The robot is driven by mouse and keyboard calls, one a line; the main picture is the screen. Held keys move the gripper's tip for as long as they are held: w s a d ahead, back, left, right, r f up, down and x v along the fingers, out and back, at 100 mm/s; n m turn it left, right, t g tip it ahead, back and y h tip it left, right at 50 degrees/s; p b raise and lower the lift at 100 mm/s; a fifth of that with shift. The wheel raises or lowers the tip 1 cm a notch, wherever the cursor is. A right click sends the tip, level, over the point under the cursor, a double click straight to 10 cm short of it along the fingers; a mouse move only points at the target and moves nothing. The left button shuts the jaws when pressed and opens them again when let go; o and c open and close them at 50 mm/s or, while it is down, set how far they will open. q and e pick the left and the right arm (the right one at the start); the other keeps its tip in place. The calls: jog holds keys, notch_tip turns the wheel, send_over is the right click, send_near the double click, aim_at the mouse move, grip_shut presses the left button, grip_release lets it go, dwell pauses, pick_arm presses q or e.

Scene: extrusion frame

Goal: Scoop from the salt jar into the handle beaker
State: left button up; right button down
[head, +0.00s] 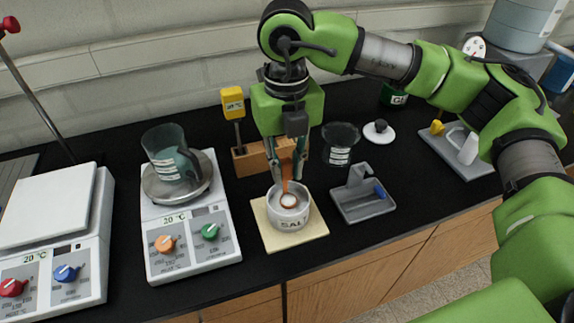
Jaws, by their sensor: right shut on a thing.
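The salt jar (288,217) is a pale round open jar marked "SAL" on a cream mat (270,236). My right gripper (287,172) points down above it and is shut on an orange-brown scoop (285,188). The scoop's round bowl end is at the jar's mouth. I cannot tell how deep it sits. The handle beaker (164,147) is a dark see-through beaker with a label. It stands on the round plate of the middle hot plate, left of my gripper. My left gripper is not in view.
The hot plate (186,242) has orange and green knobs. Another hot plate (45,215) stands at far left. A wooden block (247,160) with a yellow-topped tool is behind the jar.

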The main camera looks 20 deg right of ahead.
jog(key=shift+r, duration=0.1)
jog(key=shift+r+p, duration=2.55)
jog(key=shift+r, duration=2.4)
jog(key=shift+f, duration=0.1)
